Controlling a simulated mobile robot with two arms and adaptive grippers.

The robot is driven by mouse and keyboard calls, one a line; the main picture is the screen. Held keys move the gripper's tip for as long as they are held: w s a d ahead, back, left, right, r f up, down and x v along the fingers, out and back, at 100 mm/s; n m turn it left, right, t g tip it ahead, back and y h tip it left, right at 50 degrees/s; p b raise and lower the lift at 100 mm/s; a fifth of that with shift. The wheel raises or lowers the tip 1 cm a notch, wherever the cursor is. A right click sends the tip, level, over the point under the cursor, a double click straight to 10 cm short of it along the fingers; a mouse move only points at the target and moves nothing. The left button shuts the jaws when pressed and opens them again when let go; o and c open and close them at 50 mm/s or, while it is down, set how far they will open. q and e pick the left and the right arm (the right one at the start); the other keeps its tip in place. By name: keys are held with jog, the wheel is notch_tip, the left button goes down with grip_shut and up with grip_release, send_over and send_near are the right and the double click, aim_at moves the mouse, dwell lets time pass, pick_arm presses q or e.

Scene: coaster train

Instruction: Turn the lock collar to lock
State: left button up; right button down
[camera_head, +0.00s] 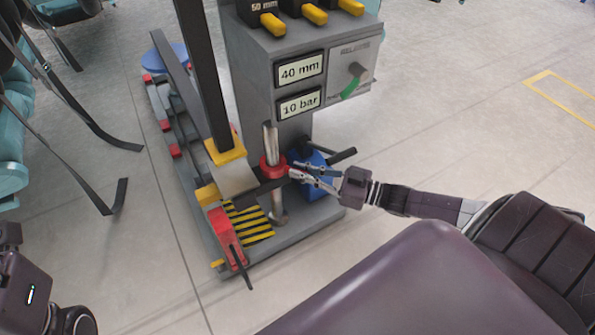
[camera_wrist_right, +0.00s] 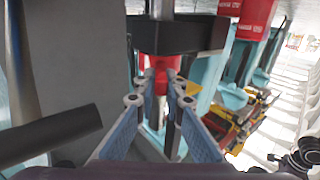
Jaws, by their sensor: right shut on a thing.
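The lock collar (camera_head: 271,167) is a red ring around an upright metal rod (camera_head: 270,138) on the grey stand. A dark bar (camera_head: 262,189) sticks out to the left beside it. My right gripper (camera_head: 293,173) reaches in from the right with its fingertips at the collar's right side. In the right wrist view, the red collar (camera_wrist_right: 160,68) shows between the fingertips, which are shut on it. The black bar (camera_wrist_right: 180,36) shows right next to it there. The fingers hide part of the collar. My left arm shows at the lower left, but its gripper cannot be made out.
The grey stand (camera_head: 256,75) carries yellow-tipped levers and displays reading 40 mm and 10 bar. A blue part (camera_head: 312,172) with a dark handle stands behind my right fingers. A red clamp (camera_head: 226,238) with a dark lever sits at the front left. Teal seats with hanging straps are at the left.

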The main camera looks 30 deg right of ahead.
jog(key=shift+w+d, duration=0.1)
jog(key=shift+d, duration=0.05)
jog(key=c, duration=2)
grip_release()
